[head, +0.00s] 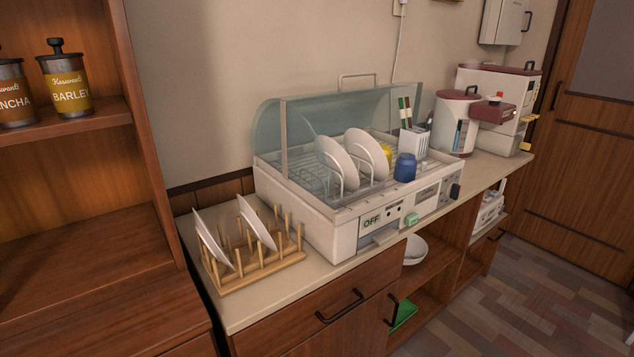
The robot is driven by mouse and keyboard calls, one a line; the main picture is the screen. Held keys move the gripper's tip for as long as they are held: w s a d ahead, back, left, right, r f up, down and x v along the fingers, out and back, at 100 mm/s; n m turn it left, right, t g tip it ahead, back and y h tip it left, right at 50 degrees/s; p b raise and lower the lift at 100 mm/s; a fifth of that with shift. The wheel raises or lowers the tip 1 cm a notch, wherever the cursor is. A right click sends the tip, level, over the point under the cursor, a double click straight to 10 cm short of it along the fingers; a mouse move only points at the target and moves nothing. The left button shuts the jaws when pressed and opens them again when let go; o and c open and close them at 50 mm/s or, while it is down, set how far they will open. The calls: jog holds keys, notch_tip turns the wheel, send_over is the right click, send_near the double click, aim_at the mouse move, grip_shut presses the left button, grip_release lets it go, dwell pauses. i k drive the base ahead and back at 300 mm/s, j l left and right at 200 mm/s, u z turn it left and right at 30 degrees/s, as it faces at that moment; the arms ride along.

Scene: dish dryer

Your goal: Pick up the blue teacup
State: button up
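The blue teacup (405,167) stands in the front right part of the open dish dryer (345,212), near its front edge. It looks like a plain blue cylinder; I cannot tell whether it is upright or upside down. A yellow cup (386,151) sits just behind and left of it, partly hidden by a white plate (367,152). A white utensil holder (414,141) stands behind and right of the blue teacup. My gripper is not in view.
The dryer's clear lid (330,118) is raised at the back. A wooden rack (262,265) with two plates stands on the counter (237,312) at left. A white dispenser (455,122) stands right of the dryer. The floor (530,292) in front is clear.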

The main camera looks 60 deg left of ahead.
aim_at(406, 164)
jog(key=i+u, duration=0.1)
jog(key=u, duration=2.4)
